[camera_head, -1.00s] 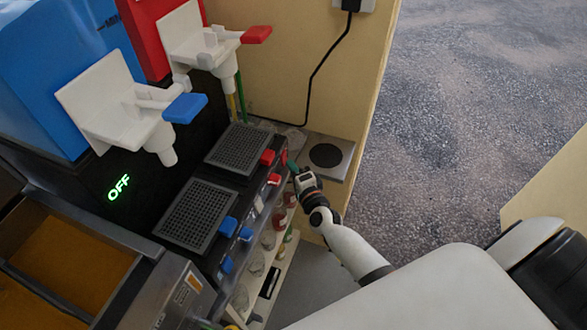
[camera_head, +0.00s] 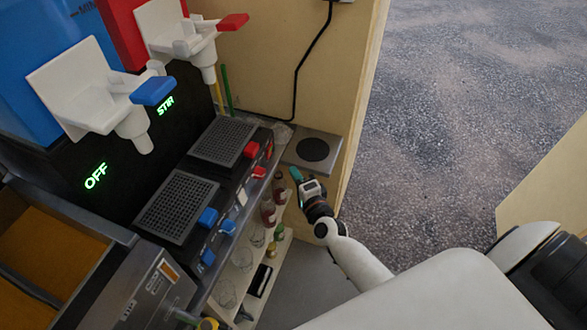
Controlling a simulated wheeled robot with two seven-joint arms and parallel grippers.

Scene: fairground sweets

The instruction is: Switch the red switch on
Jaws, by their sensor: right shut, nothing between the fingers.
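The drinks machine has a black front panel with red controls on its right half: a red block (camera_head: 251,149), a lower red block (camera_head: 259,172) and a small red piece (camera_head: 268,149) at the right end. I cannot tell for certain which one is the red switch, or its position. My right gripper (camera_head: 296,174) has teal fingertips, is shut and empty, and is just right of the panel, apart from the red controls. My left gripper is not in view.
Blue controls (camera_head: 208,217) sit left of the red ones. Below the panel, a shelf holds several glasses and bottles (camera_head: 268,212). A grey plate with a black disc (camera_head: 313,149) lies beyond my gripper, beside a wooden wall. Carpeted floor lies to the right.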

